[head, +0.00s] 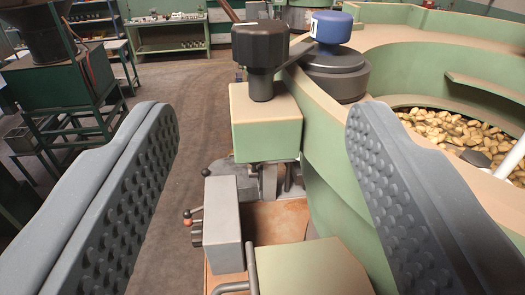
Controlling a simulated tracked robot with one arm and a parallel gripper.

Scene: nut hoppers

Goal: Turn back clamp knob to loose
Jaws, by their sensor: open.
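A black fluted knob (260,52) stands upright on a short post on a green block with a tan top (266,120). A blue knob (332,27) with a small white mark sits behind it to the right, on a dark round base (336,72). I cannot tell which of them is the back clamp knob. My gripper (262,115) is open, with one studded finger at the left and one at the right. The black knob appears between and beyond the fingertips, apart from both. Nothing is held.
A green curved hopper wall (345,140) runs down the right, with nuts (450,130) in its bowl. A grey box with small levers (222,225) is below the block. A green stand (60,90) is at the left and a workbench (165,35) at the back. Brown floor between is clear.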

